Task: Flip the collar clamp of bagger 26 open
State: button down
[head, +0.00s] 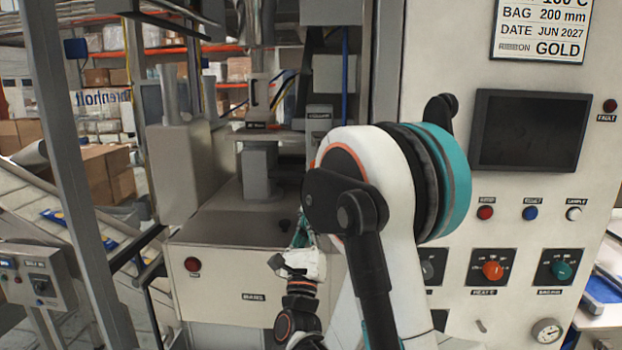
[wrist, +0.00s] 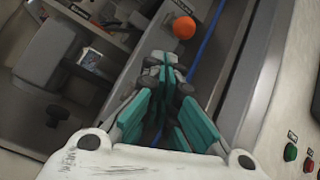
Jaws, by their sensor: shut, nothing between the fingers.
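An orange ball knob (wrist: 184,27) shows in the wrist view, just beyond my fingertips and beside a blue line. It looks like the end of a lever, but I cannot tell for sure that it is the collar clamp's. In the head view, my own arm covers the area where this knob would be. My gripper (wrist: 166,68) is shut and empty, with its teal fingers together and apart from the knob. In the head view the gripper (head: 303,237) is partly hidden behind my arm, above the bagger's grey top (head: 235,215).
A cream control panel (head: 465,200) with a dark screen (head: 530,130), buttons and dials stands at right. A grey upright post (head: 70,150) and a conveyor (head: 50,205) are at left. A black knob (wrist: 57,116) sits on the machine top.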

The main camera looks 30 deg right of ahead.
jog(key=shift+s+d+f+m+g+h, duration=0.15)
jog(key=shift+s+d+m+g+h, duration=0.2)
jog(key=shift+m+h, duration=0.35)
jog(key=shift+s+d+f+m+g+h, duration=0.15)
jog(key=shift+s+d+m+g+h, duration=0.25)
jog(key=shift+m, duration=0.5)
jog(key=shift+w+a+r, duration=0.1)
jog(key=shift+w, duration=0.05)
jog(key=x, duration=0.9)
jog(key=shift+r, duration=0.4)
jog(key=shift+w+r, duration=0.1)
jog(key=shift+s+r+y+p, duration=0.1)
jog(key=shift+s+y+p, duration=0.15)
jog(key=shift+p, duration=0.35)
